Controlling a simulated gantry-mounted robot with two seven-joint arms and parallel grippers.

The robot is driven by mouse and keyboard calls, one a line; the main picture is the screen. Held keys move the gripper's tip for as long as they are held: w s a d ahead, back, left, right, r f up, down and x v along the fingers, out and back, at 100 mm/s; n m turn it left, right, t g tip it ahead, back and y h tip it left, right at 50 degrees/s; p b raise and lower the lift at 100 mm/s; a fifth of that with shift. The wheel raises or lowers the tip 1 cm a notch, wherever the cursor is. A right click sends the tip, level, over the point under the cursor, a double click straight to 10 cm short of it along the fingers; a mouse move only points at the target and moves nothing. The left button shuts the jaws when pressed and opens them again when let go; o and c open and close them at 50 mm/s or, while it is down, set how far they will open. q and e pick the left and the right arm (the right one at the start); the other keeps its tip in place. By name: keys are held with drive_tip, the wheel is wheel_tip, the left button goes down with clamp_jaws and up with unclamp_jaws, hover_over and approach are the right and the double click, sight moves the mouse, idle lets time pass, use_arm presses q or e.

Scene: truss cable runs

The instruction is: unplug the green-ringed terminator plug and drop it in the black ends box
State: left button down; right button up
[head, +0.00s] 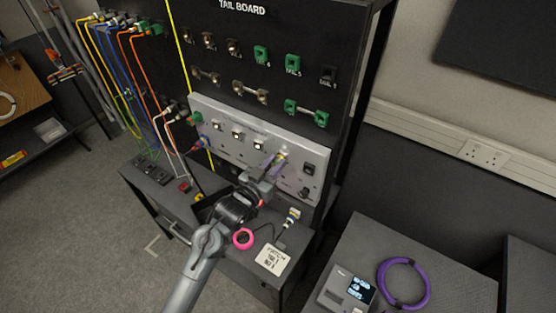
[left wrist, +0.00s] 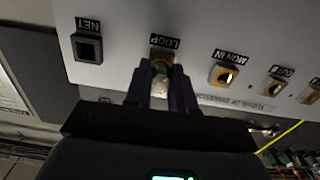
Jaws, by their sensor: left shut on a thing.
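My left gripper (head: 274,167) is at the grey panel (head: 312,160) under the tail board. In the left wrist view its two dark fingers (left wrist: 161,90) are shut on a small plug (left wrist: 160,68), at the socket labelled LOOP. The plug looks pale with a yellow-green tint; its ring is mostly hidden between the fingers. Whether it is still seated cannot be told. A black open-looking box (head: 203,210) stands on the shelf, partly behind my arm; it may be the ends box, but no label is readable. My right gripper is not in view.
Coloured cables (head: 125,75) hang at the left. A table at lower right holds a purple coil (head: 381,270) and a device (head: 345,290).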

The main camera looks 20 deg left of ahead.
use_arm(q)
drive_tip(key=shift+r+n+p, duration=0.15)
drive_tip(key=shift+n+p, duration=0.65)
drive_tip(key=shift+n, duration=0.4)
drive_tip(key=shift+p, duration=0.3)
drive_tip(key=shift+n+p, duration=1.2)
drive_tip(key=shift+n, duration=0.2)
